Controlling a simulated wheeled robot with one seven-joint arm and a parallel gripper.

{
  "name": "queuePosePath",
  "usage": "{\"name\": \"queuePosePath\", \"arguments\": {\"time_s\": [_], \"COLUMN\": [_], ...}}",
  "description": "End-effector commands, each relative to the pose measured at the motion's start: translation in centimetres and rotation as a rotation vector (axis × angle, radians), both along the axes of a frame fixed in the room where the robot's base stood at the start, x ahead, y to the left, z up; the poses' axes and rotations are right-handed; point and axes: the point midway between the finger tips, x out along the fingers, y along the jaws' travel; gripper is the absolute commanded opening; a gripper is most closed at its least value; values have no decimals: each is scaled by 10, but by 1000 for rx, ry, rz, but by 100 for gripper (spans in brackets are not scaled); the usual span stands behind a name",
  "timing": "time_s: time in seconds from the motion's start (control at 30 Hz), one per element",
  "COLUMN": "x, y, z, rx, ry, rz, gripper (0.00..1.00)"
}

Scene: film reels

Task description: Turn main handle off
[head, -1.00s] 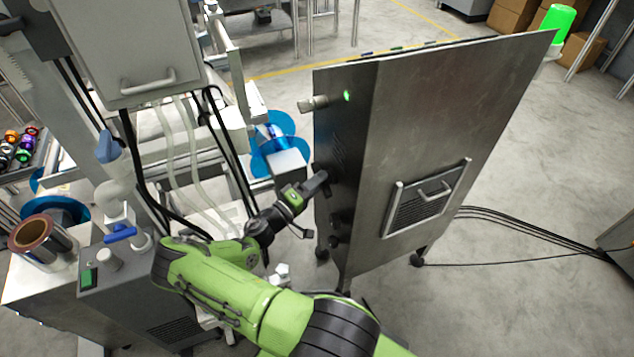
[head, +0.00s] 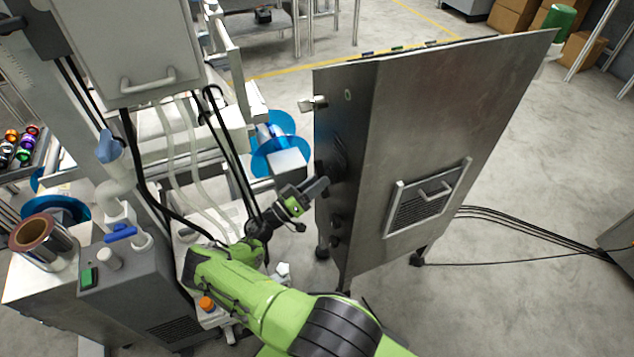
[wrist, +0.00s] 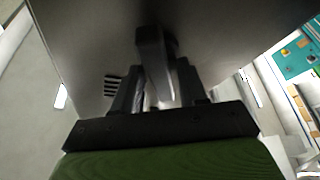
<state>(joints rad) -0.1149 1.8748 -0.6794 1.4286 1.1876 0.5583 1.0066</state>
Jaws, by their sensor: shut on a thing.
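The tall metal cabinet (head: 430,130) stands right of centre in the head view. A dark handle (wrist: 152,48) on its narrow face sits between my gripper's fingers in the wrist view. My gripper (wrist: 155,90) is shut on this handle. In the head view my gripper (head: 318,186) is against the cabinet's narrow left face, and a dark part (head: 338,152) of the handle area shows just above it. A silver knob (head: 313,104) juts out higher on the same face, beside a small unlit indicator (head: 348,95).
A machine with a grey box (head: 135,50), hoses and blue reels (head: 280,150) stands left of the cabinet. A film roll (head: 40,240) sits on a unit at the lower left. Black cables (head: 520,225) run over the floor on the right. The floor there is otherwise clear.

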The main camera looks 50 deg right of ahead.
Motion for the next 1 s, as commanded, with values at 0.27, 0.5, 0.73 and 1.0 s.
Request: {"name": "queuePosePath", "arguments": {"time_s": [0.27,0.5,0.73,1.0], "x": [0,0,0,4], "y": [0,0,0,8], "z": [-2,-2,-1,-4], "rx": [-16,-16,-16,-18], "ry": [-32,-33,-32,-33], "rz": [-1,-1,-1,4], "gripper": [12,12,49,49]}}
